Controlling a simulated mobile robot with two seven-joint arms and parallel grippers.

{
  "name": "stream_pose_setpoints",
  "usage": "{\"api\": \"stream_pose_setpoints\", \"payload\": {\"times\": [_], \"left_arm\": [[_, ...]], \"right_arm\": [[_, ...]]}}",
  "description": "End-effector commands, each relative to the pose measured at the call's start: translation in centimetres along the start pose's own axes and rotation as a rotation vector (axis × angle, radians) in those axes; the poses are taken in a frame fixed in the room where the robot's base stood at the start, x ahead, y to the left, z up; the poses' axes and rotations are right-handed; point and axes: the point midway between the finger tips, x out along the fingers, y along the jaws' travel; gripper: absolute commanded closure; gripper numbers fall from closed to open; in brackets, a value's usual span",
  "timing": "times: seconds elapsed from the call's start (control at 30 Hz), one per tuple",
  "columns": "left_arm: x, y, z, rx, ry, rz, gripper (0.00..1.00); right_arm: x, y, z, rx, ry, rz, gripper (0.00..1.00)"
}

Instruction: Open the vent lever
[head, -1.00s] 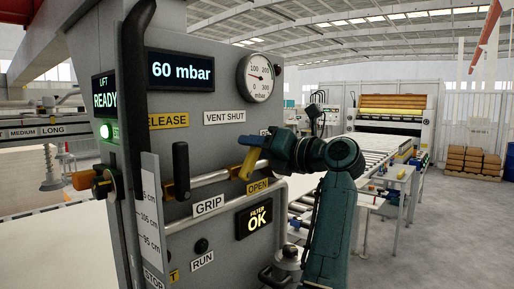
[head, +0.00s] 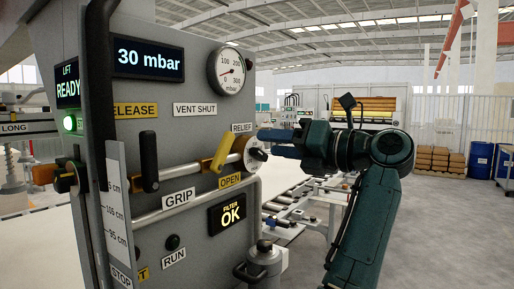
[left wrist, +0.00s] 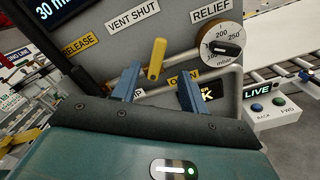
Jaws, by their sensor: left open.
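The vent lever is a yellow handle (head: 221,152) on a pipe on the grey panel. It stands up with its top leaning slightly right, between the "VENT SHUT" label (head: 195,109) and the "OPEN" label (head: 230,181). My left gripper (head: 264,142) is open and empty, to the right of the lever and apart from it, near the relief dial. In the left wrist view the yellow lever (left wrist: 157,58) shows beyond the gap between the two blue fingers (left wrist: 160,78). My right gripper is not in view.
A black-handled lever (head: 149,162) stands left of the yellow one. The round relief dial (left wrist: 221,46) is right of it. A display (head: 148,58) reads 30 mbar. A pale rail (head: 195,206) runs below. Open floor lies to the right.

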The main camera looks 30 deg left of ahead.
Motion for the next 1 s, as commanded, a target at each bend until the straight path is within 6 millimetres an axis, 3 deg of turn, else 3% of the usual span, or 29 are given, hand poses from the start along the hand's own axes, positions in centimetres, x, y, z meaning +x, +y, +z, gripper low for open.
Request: {"api": "stream_pose_setpoints", "payload": {"times": [0.13,0.4,0.47,0.57,0.67,0.77,0.9,1.0], "left_arm": [[-1.0,0.0,0.0,0.0,0.0,0.001,0.56],[-1.1,0.0,0.0,0.0,0.001,0.0,0.56],[-1.1,0.1,0.1,-0.002,-0.002,0.003,0.61],[-1.1,1.1,1.1,-0.032,-0.055,0.044,0.69],[-1.6,4.0,3.7,-0.1,-0.201,0.158,0.78],[-3.7,8.4,7.5,-0.167,-0.436,0.333,0.86],[-9.4,13.7,12.3,-0.165,-0.806,0.582,0.97],[-14.2,15.3,14.8,-0.073,-1.049,0.726,1.0]], "right_arm": [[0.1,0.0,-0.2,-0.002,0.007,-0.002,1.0],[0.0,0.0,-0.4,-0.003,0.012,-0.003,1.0],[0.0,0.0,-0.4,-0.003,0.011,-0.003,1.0],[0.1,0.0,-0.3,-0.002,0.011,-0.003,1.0],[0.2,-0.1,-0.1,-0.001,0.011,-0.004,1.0],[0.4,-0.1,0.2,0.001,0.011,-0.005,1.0],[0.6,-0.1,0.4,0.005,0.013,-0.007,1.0],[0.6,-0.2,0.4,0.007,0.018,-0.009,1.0]]}}
